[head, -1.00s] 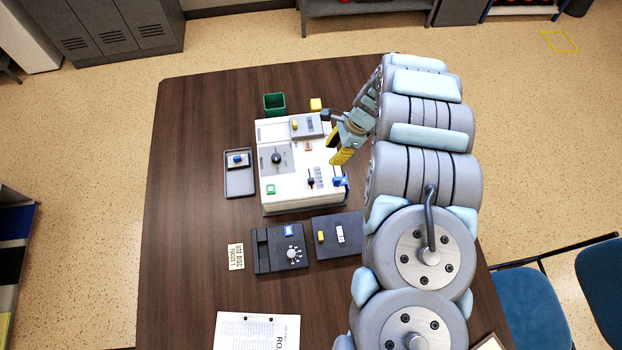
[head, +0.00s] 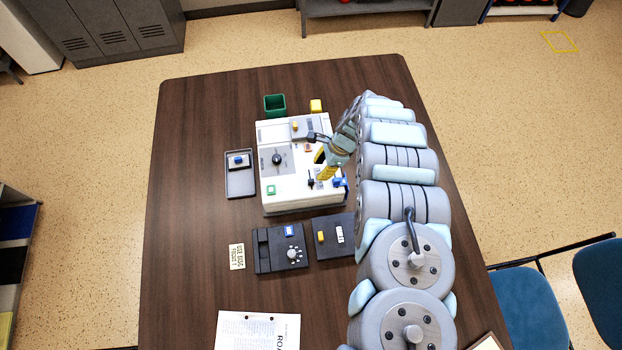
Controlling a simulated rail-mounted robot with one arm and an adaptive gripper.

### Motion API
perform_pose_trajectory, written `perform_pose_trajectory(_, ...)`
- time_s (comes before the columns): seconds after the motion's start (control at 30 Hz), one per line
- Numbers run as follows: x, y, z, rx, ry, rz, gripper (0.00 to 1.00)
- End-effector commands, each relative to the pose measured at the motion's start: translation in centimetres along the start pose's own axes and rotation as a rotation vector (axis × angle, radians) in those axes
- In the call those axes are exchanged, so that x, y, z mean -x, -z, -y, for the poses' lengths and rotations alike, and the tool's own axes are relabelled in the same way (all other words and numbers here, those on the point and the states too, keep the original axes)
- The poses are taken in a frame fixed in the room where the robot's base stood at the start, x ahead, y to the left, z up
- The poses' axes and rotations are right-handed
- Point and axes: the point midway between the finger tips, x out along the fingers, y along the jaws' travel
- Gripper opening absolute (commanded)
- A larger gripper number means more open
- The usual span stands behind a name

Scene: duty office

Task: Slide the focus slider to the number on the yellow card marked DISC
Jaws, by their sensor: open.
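A white console (head: 290,196) stands on the dark wooden table. A small black slider knob (head: 311,182) sits on its right front part, beside a scale that my gripper partly covers. I cannot read the scale or tell the knob's exact setting. My gripper (head: 322,166), with yellow fingers, is open above the console's right side, just behind and right of the slider knob in the picture. It holds nothing that I can see. A pale yellow card (head: 237,256) lies on the table at front left. Its print seems to include "DISC", but the number is too small to read surely.
The console also carries a black dial (head: 277,159), a green button (head: 271,190) and a blue part (head: 340,182) close to my gripper. A grey tray (head: 240,189) lies left. Two dark boxes (head: 262,262) (head: 346,219) lie in front. The table's left side is clear.

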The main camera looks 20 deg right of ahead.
Motion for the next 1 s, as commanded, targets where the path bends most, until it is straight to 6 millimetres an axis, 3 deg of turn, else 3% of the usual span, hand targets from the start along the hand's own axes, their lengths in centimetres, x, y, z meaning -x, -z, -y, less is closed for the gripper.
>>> perform_pose_trajectory(1.0,-7.6,-0.1,0.0,0.001,-0.001,0.002,0.41)
